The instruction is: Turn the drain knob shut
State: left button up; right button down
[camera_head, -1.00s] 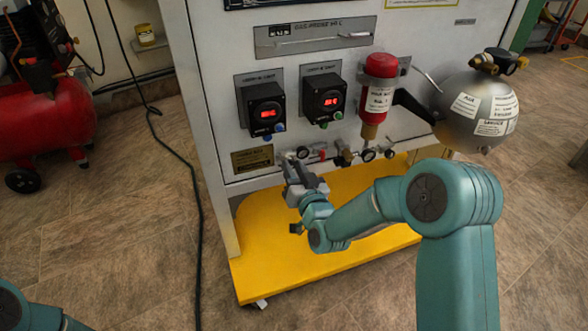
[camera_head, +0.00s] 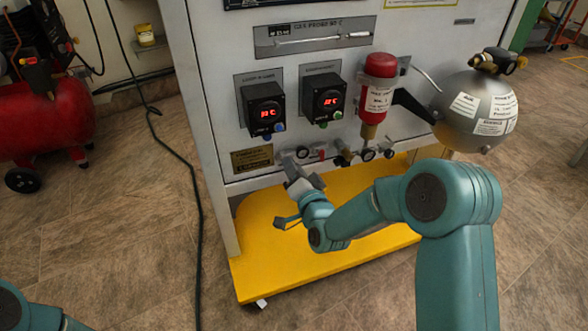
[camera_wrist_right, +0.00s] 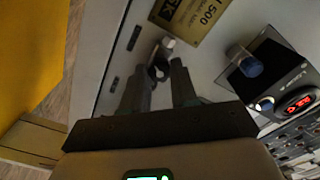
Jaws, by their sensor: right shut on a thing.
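My right gripper (camera_head: 289,161) reaches the lower edge of the white panel, at the left end of a row of small valves and gauges. It is shut on a small dark fitting, which I take to be the drain knob. In the right wrist view, the fingers (camera_wrist_right: 166,80) stand either side of this drain knob (camera_wrist_right: 157,65), below a pale round end piece (camera_wrist_right: 168,42). The fingers and the gripper's body hide much of the knob, and its angle is hard to read. My left gripper is out of view.
Two black controllers (camera_head: 265,108) with red displays sit above the valves. A red cylinder (camera_head: 378,90) and a silver tank (camera_head: 476,112) are at the right. The yellow base (camera_head: 275,270) lies below. A brass-coloured plate (camera_head: 252,158) is left of the gripper.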

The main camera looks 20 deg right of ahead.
jog(key=m, duration=2.6)
jog(key=shift+f+m, duration=0.1)
jog(key=shift+m, duration=0.6)
jog(key=c, duration=0.9)
grip_release()
